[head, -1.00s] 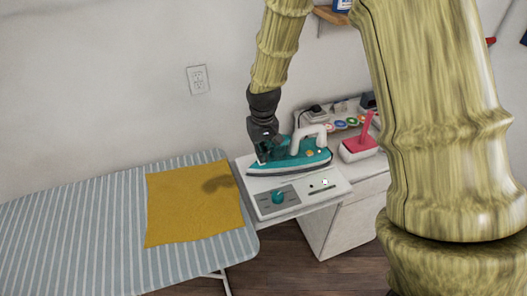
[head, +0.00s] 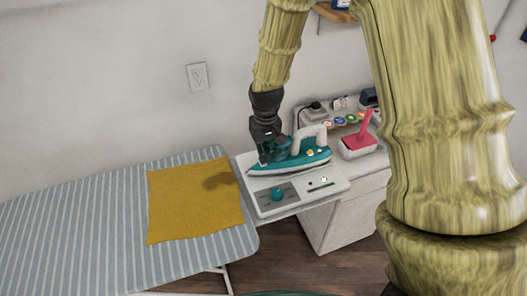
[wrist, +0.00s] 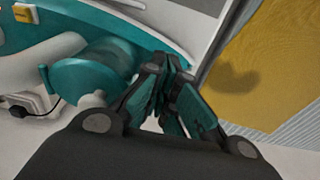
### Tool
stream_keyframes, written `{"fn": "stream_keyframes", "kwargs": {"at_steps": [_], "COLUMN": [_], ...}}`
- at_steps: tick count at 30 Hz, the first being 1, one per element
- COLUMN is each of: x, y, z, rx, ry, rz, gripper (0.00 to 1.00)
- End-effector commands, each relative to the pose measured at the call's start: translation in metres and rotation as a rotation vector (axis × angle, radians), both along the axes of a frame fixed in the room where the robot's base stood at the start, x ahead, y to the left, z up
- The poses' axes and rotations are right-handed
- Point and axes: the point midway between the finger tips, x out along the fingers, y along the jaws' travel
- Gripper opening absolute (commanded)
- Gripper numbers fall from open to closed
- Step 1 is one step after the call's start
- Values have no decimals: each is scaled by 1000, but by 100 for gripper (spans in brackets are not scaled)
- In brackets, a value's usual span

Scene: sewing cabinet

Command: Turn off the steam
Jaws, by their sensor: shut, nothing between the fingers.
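The teal and white steam iron (head: 312,157) lies on a white station (head: 255,197) beside the ironing board. The station's front has a teal round knob (head: 277,194) on a grey panel and a small dark slot with a white button to its right. My gripper (head: 265,161) points down at the iron's left end in the head view. In the wrist view my gripper (wrist: 173,65) has its fingertips together with nothing between them. The iron's teal body (wrist: 95,80) is left of the fingers there. I cannot tell whether they touch it. The knob is not seen in the wrist view.
A mustard cloth (head: 190,215) lies on the striped ironing board (head: 90,225), left of the station. Behind the iron are a power strip and several coloured spools. A white box (head: 358,146) with a pink handle stands at the right. A wall outlet (head: 197,77) is at the back.

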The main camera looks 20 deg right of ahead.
Motion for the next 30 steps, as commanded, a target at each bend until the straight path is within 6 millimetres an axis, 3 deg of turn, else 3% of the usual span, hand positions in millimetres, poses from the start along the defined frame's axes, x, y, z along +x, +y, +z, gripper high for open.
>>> {"fn": "stream_keyframes", "kwargs": {"at_steps": [1,11,30], "x": [1,1,-5], "y": [1,3,3], "z": [12,39,113], "rx": [0,-1,0], "ry": [-2,-10,-10], "rz": [1,3,1], "gripper": [0,0,0]}}
